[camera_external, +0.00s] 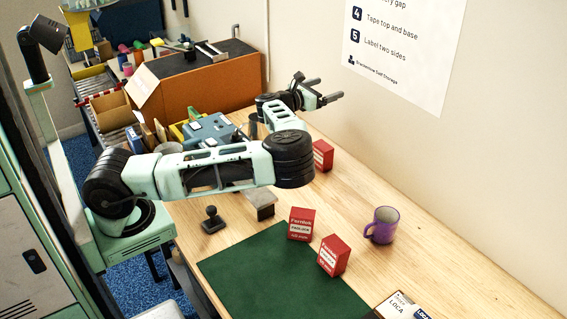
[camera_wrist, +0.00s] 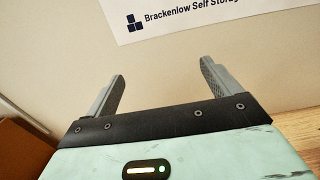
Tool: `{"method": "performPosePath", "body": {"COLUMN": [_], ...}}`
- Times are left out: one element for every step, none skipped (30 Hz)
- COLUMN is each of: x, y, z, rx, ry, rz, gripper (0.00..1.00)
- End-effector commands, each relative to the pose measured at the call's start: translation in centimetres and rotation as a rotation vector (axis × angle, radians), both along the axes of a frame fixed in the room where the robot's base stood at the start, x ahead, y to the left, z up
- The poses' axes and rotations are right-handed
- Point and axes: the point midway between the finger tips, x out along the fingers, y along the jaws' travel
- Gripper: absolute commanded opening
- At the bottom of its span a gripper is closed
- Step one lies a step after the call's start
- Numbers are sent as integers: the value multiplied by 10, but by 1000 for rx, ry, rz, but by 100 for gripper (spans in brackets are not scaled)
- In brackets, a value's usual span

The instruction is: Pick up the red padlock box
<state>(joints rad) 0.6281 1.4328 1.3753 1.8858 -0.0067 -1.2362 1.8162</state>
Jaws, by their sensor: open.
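Three red boxes with white labels stand on the wooden table. One red box (camera_external: 301,224) is at the back edge of the green mat (camera_external: 270,275). A second red box (camera_external: 333,255) is on the mat's right edge. A third red box (camera_external: 322,155) stands farther back near the wall, partly hidden by my arm. The label print is too small to tell which holds a padlock. My gripper (camera_external: 328,89) is open and empty, raised near the wall above and behind the boxes. In the wrist view its spread fingers (camera_wrist: 163,70) face the wall and no box shows.
A purple mug (camera_external: 383,225) stands right of the boxes. A black stamp (camera_external: 213,220) and a grey-topped block (camera_external: 260,203) are left of them. A printed card or box (camera_external: 398,307) lies at the front edge. The wall poster (camera_external: 405,45) is close to my gripper.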

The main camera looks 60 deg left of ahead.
Motion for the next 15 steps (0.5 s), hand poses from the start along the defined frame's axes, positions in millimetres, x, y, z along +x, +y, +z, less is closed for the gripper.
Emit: {"method": "performPosePath", "body": {"x": [0, 0, 0, 0, 0, -1, 0, -1, -1, 0, 0, 0, 0, 0, 0], "y": [0, 1, 1, 1, 0, 1, 1, 1, 1, 1, 1, 1, 0, 0, 1], "z": [-22, -33, -49, -61, -73, -88, -99, -109, -124, -131, -139, -147, -152, -157, -162], "rx": [1, 0, 0, -2, -2, -2, -3, -2, -4, -3, -4, -4, -3, -4, -5], "ry": [6, 6, 6, 7, 5, 5, 5, 4, 4, 3, 3, 1, 1, 0, 0], "rz": [0, 1, 1, 1, 0, 1, 1, 1, 1, 2, 1, 2, 1, 1, 2], "gripper": [89, 89, 89, 89, 89, 89, 89, 89, 89, 89, 89, 89, 89, 89, 89]}}
